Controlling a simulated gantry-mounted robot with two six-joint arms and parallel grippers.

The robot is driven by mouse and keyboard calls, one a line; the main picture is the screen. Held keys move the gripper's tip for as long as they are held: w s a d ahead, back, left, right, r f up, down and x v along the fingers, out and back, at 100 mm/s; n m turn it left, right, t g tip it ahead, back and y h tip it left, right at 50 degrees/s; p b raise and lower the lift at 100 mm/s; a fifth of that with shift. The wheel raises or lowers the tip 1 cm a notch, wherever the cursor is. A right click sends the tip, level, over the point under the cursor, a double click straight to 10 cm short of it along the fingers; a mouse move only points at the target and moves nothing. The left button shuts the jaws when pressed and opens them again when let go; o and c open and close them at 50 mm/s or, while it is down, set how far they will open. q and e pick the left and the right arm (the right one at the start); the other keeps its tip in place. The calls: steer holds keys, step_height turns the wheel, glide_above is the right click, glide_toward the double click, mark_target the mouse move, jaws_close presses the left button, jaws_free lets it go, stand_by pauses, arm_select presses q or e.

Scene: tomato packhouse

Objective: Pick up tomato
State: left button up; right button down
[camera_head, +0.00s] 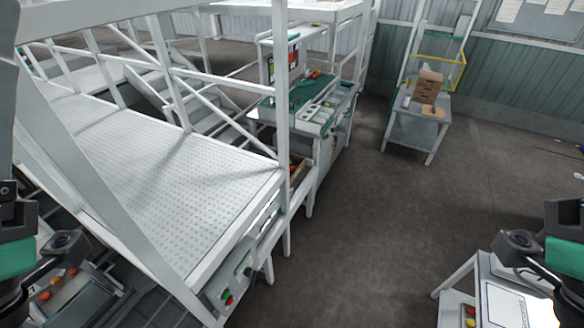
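Orange-red tomatoes (46,295) lie in a tray at the lower left, partly hidden by my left arm and the frame. Other tomatoes (294,166) show small in a brown crate below the sorting machine. A few reddish spots on top of the machine (315,75) look like tomatoes but are too small to be sure. Black and green parts of my left and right arms show at the lower left and right edges. I cannot make out fingertips of either gripper, and no tomato is seen held.
A grey perforated platform (150,165) with white railings fills the left. A control box (232,285) with green and red buttons is at its near corner. A white stand (505,305) is at lower right. A small table (410,128) holds cardboard boxes (427,88). The middle floor is clear.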

stand_by(0.4)
arm_select(q)
steer(key=o, duration=0.8)
steer(key=shift+f, duration=0.1)
